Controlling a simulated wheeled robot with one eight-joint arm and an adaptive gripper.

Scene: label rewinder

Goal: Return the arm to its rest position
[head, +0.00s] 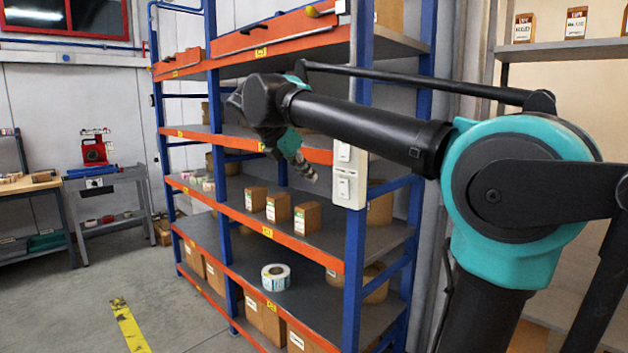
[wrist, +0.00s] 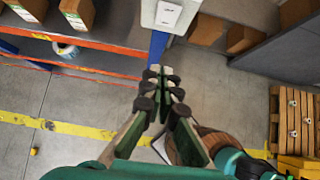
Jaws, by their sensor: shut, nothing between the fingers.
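My arm reaches from the right of the head view toward the left, in front of the shelving rack. My gripper (head: 308,174) hangs at its far end, tilted down to the right, beside the rack's front post. In the wrist view my gripper (wrist: 163,72) points toward the top of the picture, its fingertips together. It is shut and empty. Bare floor and the blue post's foot lie beyond the fingertips.
The blue and orange rack (head: 283,237) holds small boxes and a white label roll (head: 276,277). A switch box (head: 349,174) is on its front post, close to my gripper. A bench with a red machine (head: 94,152) stands at left. The floor (head: 75,300) at lower left is clear. A wooden pallet (wrist: 293,118) lies at right.

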